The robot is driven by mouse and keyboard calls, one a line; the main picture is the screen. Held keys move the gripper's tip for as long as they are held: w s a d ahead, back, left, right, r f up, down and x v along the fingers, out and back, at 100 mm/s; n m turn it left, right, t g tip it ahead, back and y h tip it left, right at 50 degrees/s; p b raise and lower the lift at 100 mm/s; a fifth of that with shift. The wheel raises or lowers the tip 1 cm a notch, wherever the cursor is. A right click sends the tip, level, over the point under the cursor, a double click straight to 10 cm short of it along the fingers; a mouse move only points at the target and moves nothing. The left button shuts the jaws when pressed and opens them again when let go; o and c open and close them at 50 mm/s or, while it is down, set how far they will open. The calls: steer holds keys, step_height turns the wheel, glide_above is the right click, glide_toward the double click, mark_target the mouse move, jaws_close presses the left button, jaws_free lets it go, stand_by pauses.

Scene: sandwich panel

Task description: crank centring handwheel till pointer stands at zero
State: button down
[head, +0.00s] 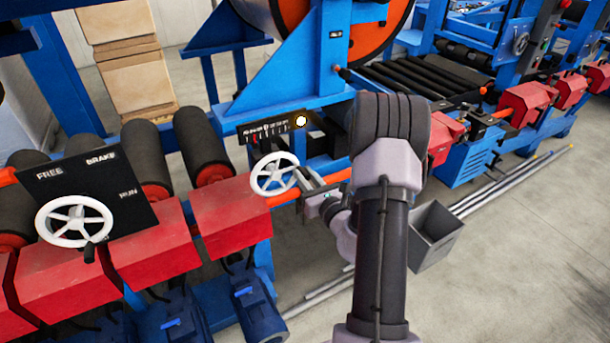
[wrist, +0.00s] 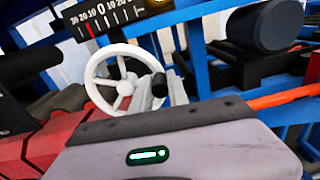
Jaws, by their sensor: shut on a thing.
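The white centring handwheel (head: 274,174) stands below a black scale plate (head: 254,133) on the blue frame. In the wrist view the wheel (wrist: 124,88) carries a black crank knob (wrist: 159,86) at its right side. My gripper (head: 305,187) is shut on this knob; in the wrist view its fingers (wrist: 175,92) are at the knob, partly hidden behind my wrist housing. The scale (wrist: 103,18) reads zero in its middle with numbers rising to both sides. The red pointer (wrist: 89,31) stands left of zero, around the 10 to 20 marks; the exact reading is unclear.
Red housings (head: 235,215) and black rollers (head: 202,147) lie close by. A pale round lamp (head: 301,121) is at the scale's right end. Open floor (head: 510,260) lies at right.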

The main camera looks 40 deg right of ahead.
mark_target(287, 189)
steer(key=shift+f+m+p, duration=0.3)
steer(key=shift+f+m, duration=0.45)
steer(key=shift+m, duration=0.45)
steer(key=f+m+p, duration=0.1)
steer(key=m, duration=0.1)
steer(key=a+f+m, duration=0.1)
steer(key=f+m, duration=0.1)
steer(key=m, duration=0.1)
steer(key=shift+w+p, duration=0.1)
steer(key=shift+p, duration=0.25)
steer(key=a+m, duration=0.1)
steer(key=m, duration=0.1)
steer(key=f+m+p, duration=0.1)
steer(key=m, duration=0.1)
steer(key=a+f+m+p, duration=0.1)
steer(key=m, duration=0.1)
steer(key=shift+w+a+f+m, duration=0.1)
steer(key=shift+w+a+m, duration=0.2)
steer(key=shift+m, duration=0.1)
steer(key=shift+w+a+f+m+p, duration=0.15)
steer(key=shift+a+m+p, duration=0.25)
steer(key=shift+m, duration=0.4)
steer(key=shift+w+a+f+m+p, duration=0.1)
steer(key=shift+a+m+p, duration=0.3)
steer(key=shift+m, duration=0.4)
steer(key=shift+w+a+f+m+p, duration=0.15)
steer(key=shift+a+m+p, duration=0.1)
steer(key=shift+a+m, duration=0.4)
steer(key=shift+d+m, duration=0.1)
steer(key=shift+m, duration=0.15)
